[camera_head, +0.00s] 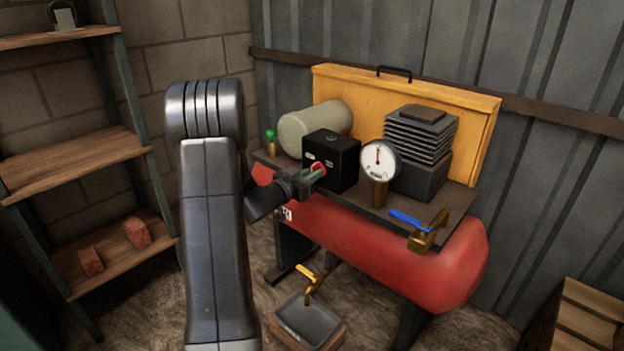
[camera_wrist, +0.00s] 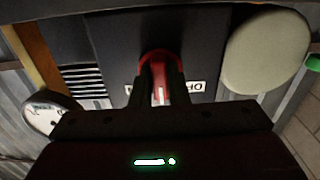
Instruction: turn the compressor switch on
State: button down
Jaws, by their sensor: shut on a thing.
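The compressor switch is a red rotary knob (camera_head: 320,168) on the face of a black box (camera_head: 343,158) on top of the red compressor. My gripper (camera_head: 313,174) is at the front of this box, its fingers shut on the knob. In the wrist view, the red knob (camera_wrist: 160,62) shows between and beyond the two dark fingers (camera_wrist: 161,92), with a pale mark on it. A white label (camera_wrist: 195,87) with dark letters sits beside the knob, partly hidden by a finger. I cannot tell the knob's setting for certain.
A round gauge (camera_head: 379,160) stands right of the box, a finned block (camera_head: 420,135) behind it, a pale cylinder (camera_head: 310,125) to the left. A blue-handled brass valve (camera_head: 428,232) is at the deck's right end. The red tank (camera_head: 400,260) lies below; wooden shelves (camera_head: 70,165) stand left.

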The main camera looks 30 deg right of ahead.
jog(key=shift+f+m+b, duration=0.1)
jog(key=shift+m+b, duration=2.55)
jog(key=shift+m, duration=1.95)
jog(key=c, duration=1.4)
grip_release()
jog(key=shift+a, duration=0.1)
jog(key=p+v, duration=0.2)
jog(key=v, duration=1.1)
jog(key=shift+s+a+p, duration=0.2)
jog(key=shift+a+p, duration=0.1)
jog(key=shift+a, duration=0.05)
jog(key=shift+d, duration=0.1)
